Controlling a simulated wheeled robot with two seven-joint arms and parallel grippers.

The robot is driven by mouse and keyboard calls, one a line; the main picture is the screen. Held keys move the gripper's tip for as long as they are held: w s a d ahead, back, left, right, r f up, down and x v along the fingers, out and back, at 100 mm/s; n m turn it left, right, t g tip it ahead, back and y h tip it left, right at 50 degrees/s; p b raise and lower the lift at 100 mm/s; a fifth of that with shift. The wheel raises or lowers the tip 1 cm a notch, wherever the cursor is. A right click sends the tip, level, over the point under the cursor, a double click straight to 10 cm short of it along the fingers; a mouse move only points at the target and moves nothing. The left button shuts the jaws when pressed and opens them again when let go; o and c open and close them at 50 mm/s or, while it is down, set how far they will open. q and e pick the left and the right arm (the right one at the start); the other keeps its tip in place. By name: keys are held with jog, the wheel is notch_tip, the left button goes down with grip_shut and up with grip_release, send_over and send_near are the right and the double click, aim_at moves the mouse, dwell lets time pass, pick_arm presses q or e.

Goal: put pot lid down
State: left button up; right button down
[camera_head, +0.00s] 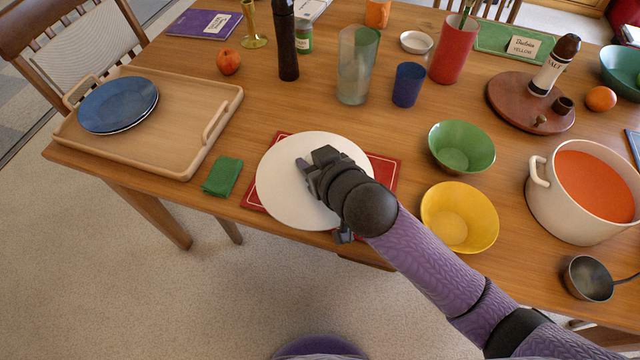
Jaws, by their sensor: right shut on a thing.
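The pot lid (282,187) is a round, off-white disc over the red mat (385,172) near the table's front edge. My right gripper (315,172) is above the lid and shut on it; the gripper and wrist hide the grip point and part of the lid's right side. I cannot tell whether the lid touches the mat. The cream pot (566,212), full of orange-red soup, stands uncovered at the right. My left gripper is not in view.
Green (461,147) and yellow (459,217) bowls stand right of the mat. A folded green cloth (222,176) and a wooden tray (185,150) with blue plates (118,105) are at left. A tall glass (356,64) and blue cup (407,85) stand behind. A ladle (588,278) lies front right.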

notch_tip(320, 180, down, 9)
jog(key=b, duration=0.4)
jog(key=shift+f+b, duration=0.2)
jog(key=shift+b, duration=0.2)
jog(key=shift+f, duration=0.15)
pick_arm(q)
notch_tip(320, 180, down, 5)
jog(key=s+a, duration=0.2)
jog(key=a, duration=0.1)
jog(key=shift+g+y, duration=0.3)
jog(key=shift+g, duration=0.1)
